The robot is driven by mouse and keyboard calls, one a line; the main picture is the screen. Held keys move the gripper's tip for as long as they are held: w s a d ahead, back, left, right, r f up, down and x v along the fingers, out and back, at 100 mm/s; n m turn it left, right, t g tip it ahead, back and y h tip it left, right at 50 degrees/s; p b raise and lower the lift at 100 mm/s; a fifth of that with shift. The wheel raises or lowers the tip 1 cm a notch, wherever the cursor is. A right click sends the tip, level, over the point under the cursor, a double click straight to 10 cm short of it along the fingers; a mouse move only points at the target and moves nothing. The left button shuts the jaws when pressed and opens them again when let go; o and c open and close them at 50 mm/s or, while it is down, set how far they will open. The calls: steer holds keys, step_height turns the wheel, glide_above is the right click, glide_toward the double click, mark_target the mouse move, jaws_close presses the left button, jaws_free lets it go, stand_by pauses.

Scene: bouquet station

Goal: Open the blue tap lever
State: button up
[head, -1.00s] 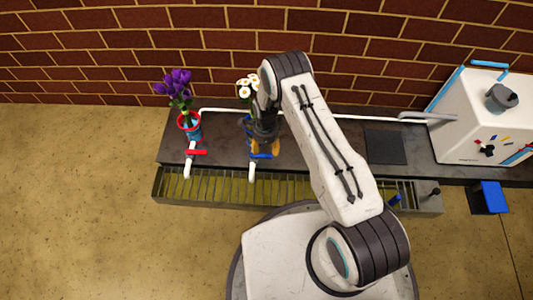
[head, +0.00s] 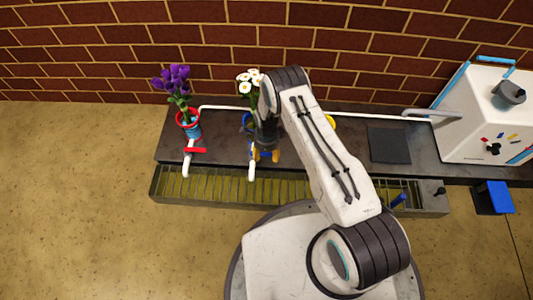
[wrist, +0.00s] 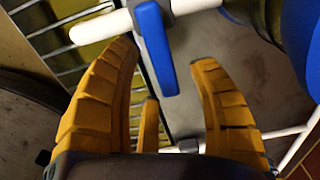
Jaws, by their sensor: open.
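The blue tap's white spout (head: 252,172) hangs over the grated trough in the head view. Its blue lever (head: 263,154) is mostly covered there by my gripper (head: 266,156). In the wrist view the blue lever (wrist: 157,50) points down the picture from the white pipe (wrist: 100,27). It shows between the orange fingertips of my gripper (wrist: 165,55), with a gap on each side. My gripper is open and holds nothing. I cannot tell how far the lever lies from the fingers in depth.
A red-lever tap (head: 195,150) stands to the left, before a pot of purple flowers (head: 190,125). A grated trough (head: 215,187) runs along the front. A white machine (head: 475,115) stands at the right.

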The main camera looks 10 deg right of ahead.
steer(key=shift+c, duration=0.2)
jaws_close()
